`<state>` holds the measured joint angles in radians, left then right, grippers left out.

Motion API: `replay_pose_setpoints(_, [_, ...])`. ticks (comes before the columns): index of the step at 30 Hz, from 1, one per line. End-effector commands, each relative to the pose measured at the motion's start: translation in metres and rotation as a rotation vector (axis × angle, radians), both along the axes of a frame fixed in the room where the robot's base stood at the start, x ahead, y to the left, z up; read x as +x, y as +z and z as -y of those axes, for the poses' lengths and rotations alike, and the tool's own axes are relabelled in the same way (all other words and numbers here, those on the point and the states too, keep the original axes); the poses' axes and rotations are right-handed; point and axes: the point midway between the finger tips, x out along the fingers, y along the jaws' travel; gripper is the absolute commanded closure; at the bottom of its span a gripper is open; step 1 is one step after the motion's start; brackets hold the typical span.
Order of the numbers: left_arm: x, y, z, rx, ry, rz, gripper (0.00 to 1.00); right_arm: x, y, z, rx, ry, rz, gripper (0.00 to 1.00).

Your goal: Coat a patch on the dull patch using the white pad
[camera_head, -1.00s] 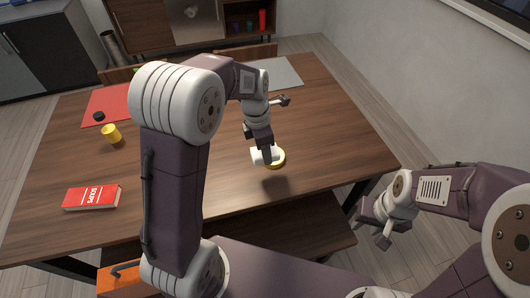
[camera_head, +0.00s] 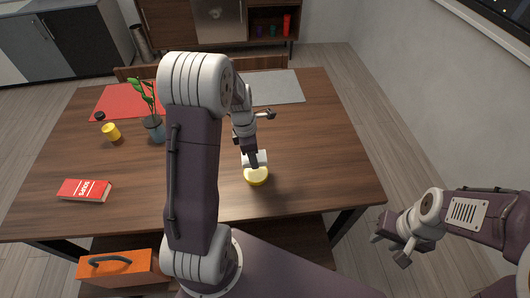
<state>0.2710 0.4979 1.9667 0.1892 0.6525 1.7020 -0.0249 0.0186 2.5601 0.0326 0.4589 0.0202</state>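The white pad (camera_head: 262,157) is a small pale block above the table's right half, at the fingers of my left gripper (camera_head: 252,161). The gripper points down and appears shut on it, though the arm hides part of the grip. A round yellow dish with a pale top (camera_head: 257,177) is directly below the fingers; I cannot tell whether the pad touches it. My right gripper (camera_head: 391,249) is open and empty, off the table's right side. I cannot make out the dull patch on the wood.
The brown table (camera_head: 315,140) holds a red book (camera_head: 84,190), a yellow cup (camera_head: 111,133), a potted plant (camera_head: 156,130), a red mat (camera_head: 122,98) and a grey mat (camera_head: 277,87). An orange toolbox (camera_head: 120,268) is in front. The table's right part is clear.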

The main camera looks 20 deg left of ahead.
Motion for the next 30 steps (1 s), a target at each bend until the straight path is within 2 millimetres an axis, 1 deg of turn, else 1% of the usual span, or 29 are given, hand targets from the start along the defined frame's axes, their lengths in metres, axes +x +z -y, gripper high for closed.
replay_pose_setpoints(5, [0.0, -0.006, 0.001, 0.0, -0.001, 0.0, 0.83, 0.0, -0.007, 0.0, 0.0, 0.0, 0.0, 0.64])
replay_pose_setpoints(8, [0.001, -0.015, 0.001, 0.001, -0.001, 0.001, 0.83, 0.0, -0.016, 0.0, 0.0, 0.0, 0.0, 0.64])
replay_pose_setpoints(15, [0.001, -0.046, 0.001, 0.001, -0.001, 0.001, 0.83, 0.0, -0.048, 0.0, 0.0, 0.0, 0.0, 0.64])
replay_pose_setpoints(19, [0.0, -0.059, 0.001, 0.001, -0.001, 0.001, 0.83, 0.0, -0.062, 0.0, 0.0, 0.0, 0.0, 0.64])
replay_pose_setpoints(22, [0.0, -0.062, 0.001, 0.001, -0.001, 0.001, 0.83, 0.0, -0.066, 0.0, 0.0, 0.0, 0.0, 0.64])
replay_pose_setpoints(30, [0.0, -0.06, 0.001, 0.001, -0.001, 0.001, 0.83, 0.0, -0.064, 0.0, 0.0, 0.0, 0.0, 0.64])
